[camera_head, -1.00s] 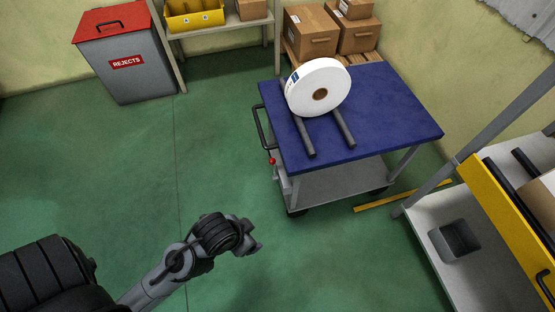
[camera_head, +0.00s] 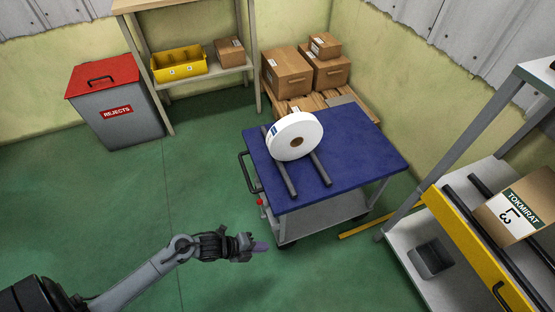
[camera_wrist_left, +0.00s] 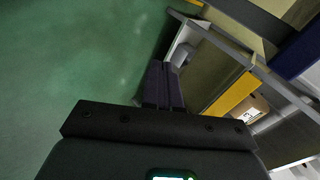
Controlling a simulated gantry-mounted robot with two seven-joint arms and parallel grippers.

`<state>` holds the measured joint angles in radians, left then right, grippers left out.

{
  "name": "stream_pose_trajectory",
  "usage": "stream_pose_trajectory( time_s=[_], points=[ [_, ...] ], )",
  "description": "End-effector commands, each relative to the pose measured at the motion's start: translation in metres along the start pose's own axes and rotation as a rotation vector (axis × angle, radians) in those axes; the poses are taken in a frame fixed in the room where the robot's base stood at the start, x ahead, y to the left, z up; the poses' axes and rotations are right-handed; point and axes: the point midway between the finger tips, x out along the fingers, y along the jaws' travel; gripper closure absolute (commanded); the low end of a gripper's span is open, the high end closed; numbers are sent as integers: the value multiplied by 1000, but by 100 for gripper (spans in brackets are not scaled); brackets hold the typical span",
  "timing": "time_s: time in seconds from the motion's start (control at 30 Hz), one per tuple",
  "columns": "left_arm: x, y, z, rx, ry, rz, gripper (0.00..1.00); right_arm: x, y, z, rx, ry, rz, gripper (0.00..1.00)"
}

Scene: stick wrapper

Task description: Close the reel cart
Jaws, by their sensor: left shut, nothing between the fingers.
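The reel cart (camera_head: 372,161) has a blue top, grey legs and a lower grey shelf. A white reel (camera_head: 310,142) stands on edge on its top, by two dark parallel rails (camera_head: 321,170). A black handle (camera_head: 249,172) and a red knob (camera_head: 261,202) are on the cart's left side. My left gripper (camera_head: 260,246) is over the green floor in the picture, just left of the cart's near left leg, apart from the handle. Its fingers (camera_wrist_left: 162,84) are together and empty in the left wrist view. My right gripper is in neither view.
A grey rack with a yellow front bar (camera_head: 473,249), a labelled box (camera_head: 522,208) and a grey bin (camera_head: 433,258) stands at right. A red-lidded rejects bin (camera_head: 116,107) is at back left. Cartons (camera_head: 288,74) on a pallet stand behind the cart. Floor left of the cart is clear.

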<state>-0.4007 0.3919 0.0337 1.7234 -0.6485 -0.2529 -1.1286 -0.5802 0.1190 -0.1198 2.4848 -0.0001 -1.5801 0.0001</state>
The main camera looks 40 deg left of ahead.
Motion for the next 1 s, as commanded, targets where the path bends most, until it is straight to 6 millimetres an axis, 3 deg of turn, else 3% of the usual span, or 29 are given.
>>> stream_pose_trajectory(
  time_s=[0.03,0.2,0.4,0.5,0.63,0.77,1.0],
  points=[
    [-27,-25,17,49,14,-2,100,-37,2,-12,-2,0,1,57],
    [-79,-68,76,118,27,-3,100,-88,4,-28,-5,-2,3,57],
    [-127,-127,133,155,-45,11,100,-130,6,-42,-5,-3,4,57],
    [-140,-155,143,181,-65,-3,100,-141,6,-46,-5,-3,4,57],
    [-144,-173,148,194,-73,-14,100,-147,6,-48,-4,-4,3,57],
    [-137,-176,149,195,-75,-20,100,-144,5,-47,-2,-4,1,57],
    [-102,-176,152,194,-75,-24,100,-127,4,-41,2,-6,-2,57]
  ],
)
